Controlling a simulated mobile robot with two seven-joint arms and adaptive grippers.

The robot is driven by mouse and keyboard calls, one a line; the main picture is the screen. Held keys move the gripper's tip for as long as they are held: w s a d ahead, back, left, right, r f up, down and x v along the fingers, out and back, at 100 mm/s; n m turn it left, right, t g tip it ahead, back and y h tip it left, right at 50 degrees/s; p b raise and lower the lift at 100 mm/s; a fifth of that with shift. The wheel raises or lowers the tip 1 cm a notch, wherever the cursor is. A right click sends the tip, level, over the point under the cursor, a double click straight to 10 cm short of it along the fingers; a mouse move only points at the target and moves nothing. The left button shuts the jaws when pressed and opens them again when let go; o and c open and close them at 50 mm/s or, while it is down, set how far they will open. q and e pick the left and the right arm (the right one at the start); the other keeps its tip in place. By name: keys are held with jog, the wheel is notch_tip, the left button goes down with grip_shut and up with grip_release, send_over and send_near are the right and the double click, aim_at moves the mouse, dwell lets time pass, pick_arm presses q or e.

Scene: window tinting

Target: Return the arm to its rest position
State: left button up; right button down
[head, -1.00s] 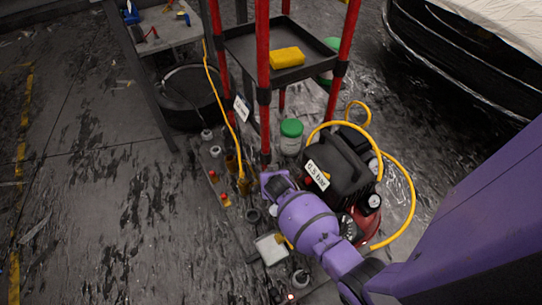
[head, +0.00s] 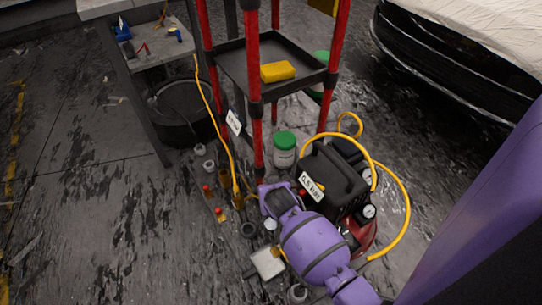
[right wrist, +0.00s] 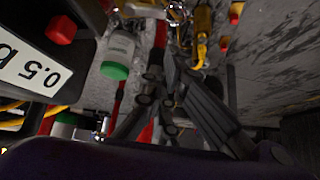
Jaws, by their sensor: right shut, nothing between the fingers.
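My right arm (head: 315,250) is purple and comes in from the lower right in the head view. Its wrist end is beside the black air compressor (head: 335,180) with the "0.5 bar" label (head: 312,187). The arm hides its fingers in the head view. In the right wrist view my right gripper (right wrist: 168,85) shows dark fingers close together, shut with nothing between them. The compressor's label (right wrist: 32,65) is at the left there. My left gripper is in neither view.
A red-posted cart (head: 256,110) with a yellow sponge (head: 277,71) stands behind the wrist. A green-lidded jar (head: 284,152), yellow hose (head: 405,205) and several small bottles surround the arm. A covered car (head: 480,60) is at upper right. Floor at left is mostly clear.

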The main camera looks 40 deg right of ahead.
jog(key=shift+v, duration=1.8)
